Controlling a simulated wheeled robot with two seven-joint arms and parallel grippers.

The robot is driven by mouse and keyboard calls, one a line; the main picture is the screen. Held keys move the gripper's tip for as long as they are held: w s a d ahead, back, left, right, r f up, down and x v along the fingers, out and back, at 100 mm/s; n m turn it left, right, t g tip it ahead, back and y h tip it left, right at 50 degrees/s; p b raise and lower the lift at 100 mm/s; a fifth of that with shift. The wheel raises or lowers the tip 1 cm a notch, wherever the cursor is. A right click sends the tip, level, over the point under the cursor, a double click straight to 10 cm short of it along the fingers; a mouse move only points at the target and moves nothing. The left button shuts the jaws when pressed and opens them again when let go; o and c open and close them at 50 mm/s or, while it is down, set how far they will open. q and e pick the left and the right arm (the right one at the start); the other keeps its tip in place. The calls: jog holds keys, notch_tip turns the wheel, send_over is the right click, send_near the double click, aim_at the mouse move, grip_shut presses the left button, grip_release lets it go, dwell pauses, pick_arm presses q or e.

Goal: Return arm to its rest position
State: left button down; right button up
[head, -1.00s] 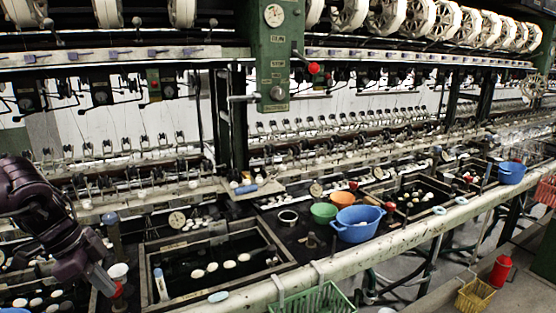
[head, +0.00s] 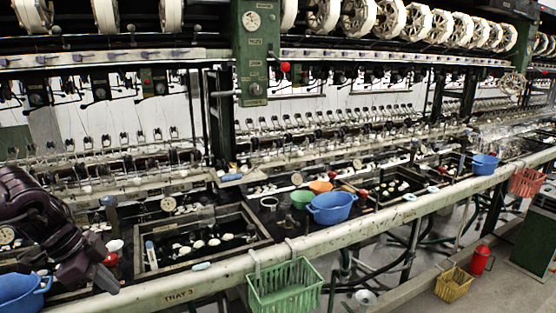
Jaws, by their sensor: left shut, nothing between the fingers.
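My left gripper (head: 106,280) is at the lower left of the head view. Its dark purple arm comes in from the left edge. The gripper points down and to the right, and its fingers are shut with nothing between them. It is above the front edge of the bench, between a blue basin (head: 22,291) and a dark water basin (head: 160,269) with white cocoons (head: 214,242). A red-handled item (head: 111,260) is close beside the gripper. My right gripper is not in view.
A long pale rail (head: 237,269) marked TRAY 3 runs along the bench front. A green basket (head: 285,287) hangs from it. A yellow basket (head: 454,284) stands on the floor.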

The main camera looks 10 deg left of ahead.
pick_arm(q)
jog(key=w+a+f+n+t, duration=0.1)
jog(key=w+a+f+t, duration=0.25)
jog(key=f, duration=0.55)
jog(key=w+a+f+n+t, duration=0.1)
jog(key=w+a+f+t, duration=0.2)
jog(key=f, duration=0.6)
jog(key=s+f+n+y, duration=0.1)
jog(key=s+f, duration=0.2)
jog(key=f, duration=0.5)
jog(key=s+f+n+g+y, duration=0.1)
jog(key=s+f+n, duration=0.15)
jog(key=f, duration=0.45)
jog(key=s+f+n+y, duration=0.1)
jog(key=s+f, duration=0.2)
jog(key=f, duration=0.5)
jog(key=s+d+f+n+g+y, duration=0.1)
jog(key=s+d+f+g, duration=0.1)
jog(key=s+d+f, duration=0.5)
jog(key=s+d+f+n+g, duration=0.1)
jog(key=s+d+f, duration=0.3)
jog(key=s+f, duration=0.5)
jog(key=s+d+f+g, duration=0.2)
jog(key=s+d+f, duration=0.2)
jog(key=s+d, duration=0.3)
jog(key=s+d+f+g, duration=0.2)
jog(key=s+d+f, duration=0.3)
jog(key=s+d, duration=0.3)
jog(key=shift+d+n, duration=0.35)
jog(key=shift+d, duration=0.6)
